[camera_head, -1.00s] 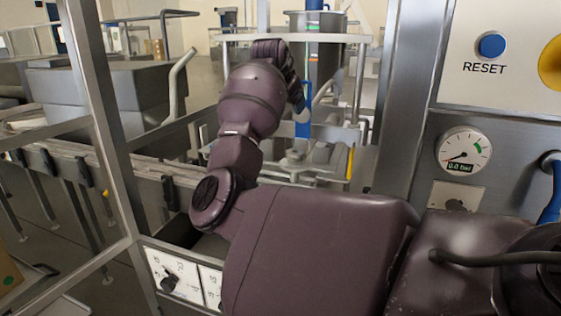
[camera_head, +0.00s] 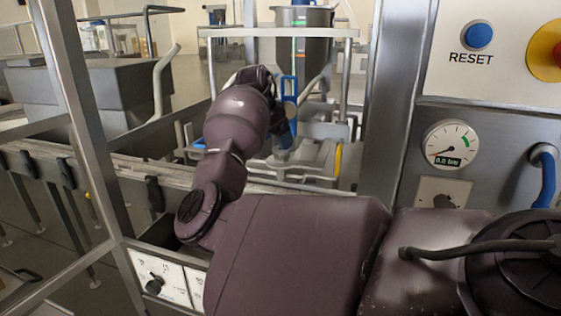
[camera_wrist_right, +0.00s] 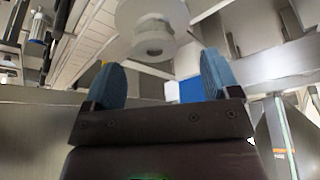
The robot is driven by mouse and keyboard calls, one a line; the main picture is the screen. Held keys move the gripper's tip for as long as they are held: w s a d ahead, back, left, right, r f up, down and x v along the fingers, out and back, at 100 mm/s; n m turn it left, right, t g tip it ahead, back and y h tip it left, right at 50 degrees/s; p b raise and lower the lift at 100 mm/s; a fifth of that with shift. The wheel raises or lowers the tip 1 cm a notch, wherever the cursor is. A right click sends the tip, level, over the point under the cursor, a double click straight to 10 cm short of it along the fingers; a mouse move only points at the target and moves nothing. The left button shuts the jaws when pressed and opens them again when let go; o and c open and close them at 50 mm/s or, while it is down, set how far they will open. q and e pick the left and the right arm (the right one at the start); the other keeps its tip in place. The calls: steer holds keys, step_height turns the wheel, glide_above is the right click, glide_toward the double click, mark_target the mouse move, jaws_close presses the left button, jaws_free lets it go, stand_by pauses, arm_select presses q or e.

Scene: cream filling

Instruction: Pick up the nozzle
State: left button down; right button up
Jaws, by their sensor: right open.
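My right arm reaches forward over the machine, and its right gripper (camera_head: 284,124) is at the filling station, partly hidden behind the wrist. In the right wrist view the gripper (camera_wrist_right: 162,64) is open, with its two blue fingers apart and nothing between them. A pale round flanged piece (camera_wrist_right: 153,30), which looks like the nozzle, shows just beyond the fingertips and between them in the picture. I cannot tell how far it is from the fingers. My left gripper is not in view.
A steel hopper (camera_head: 303,48) stands behind the gripper. A steel post (camera_head: 384,120) and a control panel with a blue reset button (camera_head: 478,36) and a pressure gauge (camera_head: 450,144) are at the right. A conveyor rail (camera_head: 110,178) runs at the left.

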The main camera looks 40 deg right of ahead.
mark_target(280, 155)
steer(key=x, duration=0.5)
steer(key=shift+s+d+b, duration=0.1)
steer(key=shift+s+b, duration=0.15)
steer(key=shift+b, duration=0.15)
steer(key=shift+r, duration=0.1)
steer(key=c, duration=1.1)
steer(key=shift+r, duration=0.1)
